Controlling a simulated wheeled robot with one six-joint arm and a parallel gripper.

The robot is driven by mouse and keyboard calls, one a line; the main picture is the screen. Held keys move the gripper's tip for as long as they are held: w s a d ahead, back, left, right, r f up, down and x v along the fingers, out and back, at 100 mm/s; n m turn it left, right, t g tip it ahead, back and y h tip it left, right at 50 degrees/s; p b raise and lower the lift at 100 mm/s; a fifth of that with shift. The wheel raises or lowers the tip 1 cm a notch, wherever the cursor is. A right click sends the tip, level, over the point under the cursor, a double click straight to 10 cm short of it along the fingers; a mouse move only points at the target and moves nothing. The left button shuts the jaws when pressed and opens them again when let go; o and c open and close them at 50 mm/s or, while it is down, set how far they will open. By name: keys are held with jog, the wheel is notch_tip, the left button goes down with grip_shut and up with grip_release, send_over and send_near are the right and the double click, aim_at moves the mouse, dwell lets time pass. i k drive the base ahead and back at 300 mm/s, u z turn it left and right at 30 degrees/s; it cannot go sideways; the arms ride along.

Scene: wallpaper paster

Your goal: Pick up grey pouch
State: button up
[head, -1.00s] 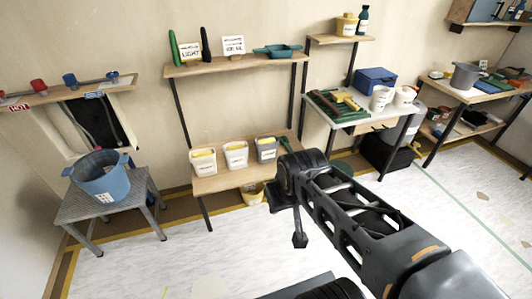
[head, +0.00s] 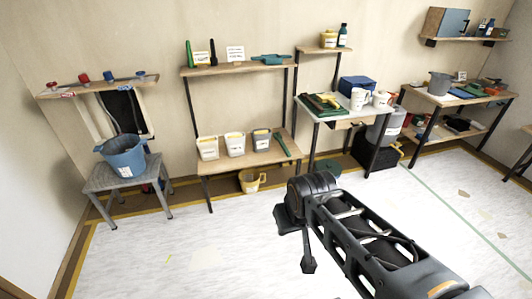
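I cannot pick out a grey pouch in the head view; the items on the far shelves are too small to tell. My gripper (head: 299,240) hangs in front of the room's middle, above the pale floor. It is apart from the shelves and tables. One dark finger-like part points down; I cannot tell whether it is open or shut, and nothing is clearly held.
A blue bucket (head: 123,155) stands on a grey stool (head: 126,180) at left. A wooden shelf (head: 250,160) holds several labelled tubs. A white-topped table (head: 335,115) and a right-hand workbench (head: 440,98) carry tools. The floor (head: 190,250) ahead is mostly clear.

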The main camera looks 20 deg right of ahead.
aim_at(261, 138)
jog(key=z, duration=0.65)
jog(key=i, duration=0.55)
jog(key=z, duration=0.55)
jog(key=i, duration=2.2)
jog(key=u, duration=1.6)
jog(key=i, duration=0.65)
jog(key=u, duration=0.6)
